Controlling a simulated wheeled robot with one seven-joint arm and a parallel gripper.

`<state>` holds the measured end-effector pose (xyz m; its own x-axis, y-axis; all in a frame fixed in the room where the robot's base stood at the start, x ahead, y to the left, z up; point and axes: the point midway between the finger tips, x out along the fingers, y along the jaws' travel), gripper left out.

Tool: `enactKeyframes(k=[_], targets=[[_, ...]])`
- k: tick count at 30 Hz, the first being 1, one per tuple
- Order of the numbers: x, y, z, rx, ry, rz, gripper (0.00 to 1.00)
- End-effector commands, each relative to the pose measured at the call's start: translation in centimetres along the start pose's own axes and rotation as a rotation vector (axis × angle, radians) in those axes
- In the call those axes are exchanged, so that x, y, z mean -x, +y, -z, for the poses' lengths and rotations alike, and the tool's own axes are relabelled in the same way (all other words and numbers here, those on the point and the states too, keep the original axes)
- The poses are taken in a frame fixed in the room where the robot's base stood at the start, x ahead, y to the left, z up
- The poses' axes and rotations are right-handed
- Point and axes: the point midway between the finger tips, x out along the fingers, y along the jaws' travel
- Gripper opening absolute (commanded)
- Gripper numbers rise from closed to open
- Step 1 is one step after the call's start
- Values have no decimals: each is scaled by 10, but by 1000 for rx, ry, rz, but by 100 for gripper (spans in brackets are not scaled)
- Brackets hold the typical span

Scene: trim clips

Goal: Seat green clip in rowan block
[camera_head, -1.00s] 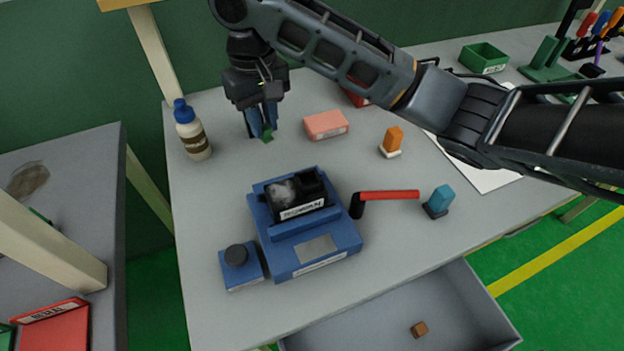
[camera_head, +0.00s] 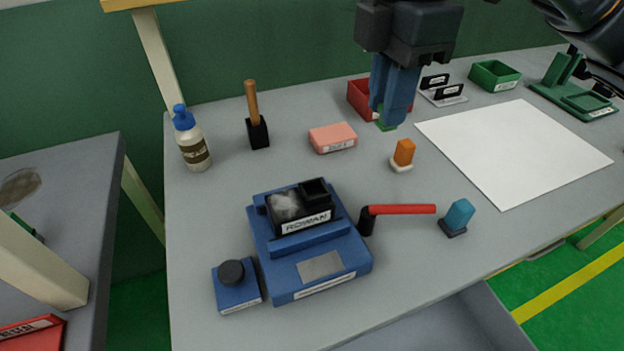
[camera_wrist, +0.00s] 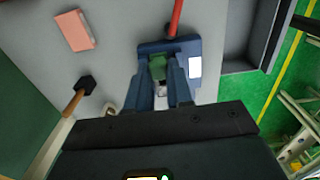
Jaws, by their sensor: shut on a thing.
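My gripper (camera_head: 393,98) is shut on the green clip (camera_head: 386,125), whose lower end shows below the fingertips in the head view. In the wrist view the green clip (camera_wrist: 157,68) sits between the fingers of my gripper (camera_wrist: 160,85). The rowan block (camera_head: 290,207) is black, labelled ROWAN, and sits in a blue fixture (camera_head: 340,257). It has a pale grey patch on the left and a raised black part on the right. In the head view my gripper is up and to the right of the block, apart from it. The clip and fingers cover part of the fixture in the wrist view.
A red lever (camera_head: 402,209) sticks out right of the fixture. A pink block (camera_head: 333,138), an orange piece (camera_head: 403,153), a blue-green piece (camera_head: 458,215), a mallet (camera_head: 257,130) and a bottle (camera_head: 191,140) stand around. A blue button box (camera_head: 238,290) is front left.

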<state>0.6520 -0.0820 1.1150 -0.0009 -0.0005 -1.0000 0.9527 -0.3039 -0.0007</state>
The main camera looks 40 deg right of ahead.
Motion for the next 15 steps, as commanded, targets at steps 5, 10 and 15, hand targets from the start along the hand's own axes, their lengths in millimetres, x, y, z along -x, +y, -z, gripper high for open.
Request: enactKeyframes(k=[5, 10, 15], targets=[[-22, 3, 39, 3, -1, 2, 0], [-42, 5, 72, -1, 0, 1, 0], [-53, 6, 90, -3, 1, 0, 0]])
